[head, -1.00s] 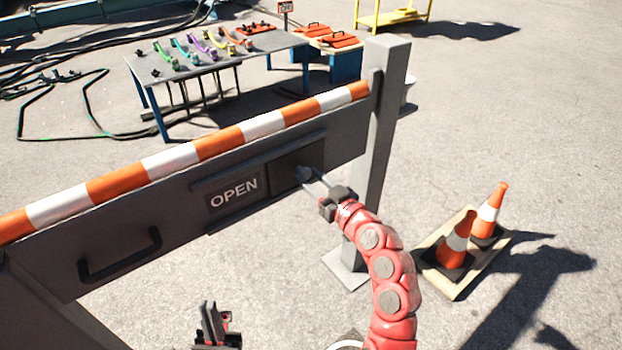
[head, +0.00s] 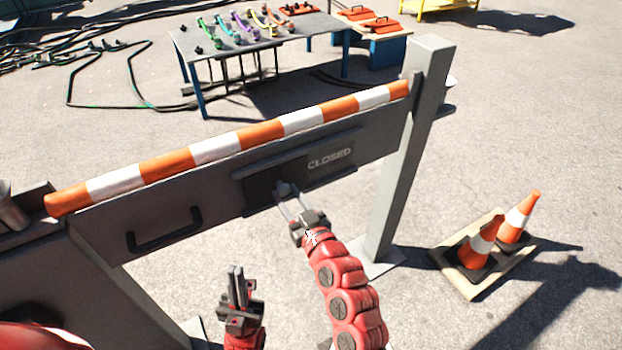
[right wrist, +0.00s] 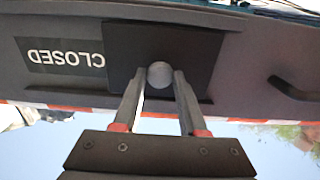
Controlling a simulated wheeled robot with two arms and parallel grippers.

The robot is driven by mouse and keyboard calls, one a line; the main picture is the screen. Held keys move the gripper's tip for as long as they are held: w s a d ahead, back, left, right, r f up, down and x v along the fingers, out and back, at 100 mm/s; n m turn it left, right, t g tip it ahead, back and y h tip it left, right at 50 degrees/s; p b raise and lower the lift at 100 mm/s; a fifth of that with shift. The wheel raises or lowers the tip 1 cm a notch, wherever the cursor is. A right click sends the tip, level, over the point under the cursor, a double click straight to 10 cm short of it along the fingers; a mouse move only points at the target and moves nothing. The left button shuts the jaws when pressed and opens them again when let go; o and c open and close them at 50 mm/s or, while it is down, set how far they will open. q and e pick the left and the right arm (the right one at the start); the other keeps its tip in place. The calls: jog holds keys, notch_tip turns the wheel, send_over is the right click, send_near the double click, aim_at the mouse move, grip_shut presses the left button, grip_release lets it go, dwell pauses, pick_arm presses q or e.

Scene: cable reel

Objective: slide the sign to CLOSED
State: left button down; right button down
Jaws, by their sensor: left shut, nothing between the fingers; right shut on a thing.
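The sliding sign is set in a framed slot on the grey barrier board (head: 190,206). Its dark sliding cover (head: 262,186) sits at the left of the slot, and the word CLOSED (head: 330,158) shows at the right; OPEN is hidden. My right gripper (head: 285,195) is shut on the round knob (right wrist: 160,75) of the cover, which sits between its fingertips in the right wrist view. My left gripper (head: 236,272) is shut and empty, below and in front of the board, apart from it.
A black handle (head: 165,240) sticks out from the board at left. A grey post (head: 405,150) stands at the board's right end. Traffic cones (head: 480,245) stand on a wooden pallet to the right. A table (head: 270,38) with coloured tools stands behind.

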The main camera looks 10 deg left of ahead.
jog(key=shift+s+a, duration=0.5)
jog(key=shift+a, duration=0.3)
jog(key=c, duration=0.9)
grip_release()
jog(key=o, duration=0.5)
jog(key=shift+s+a, duration=0.1)
jog(key=shift+c, duration=0.2)
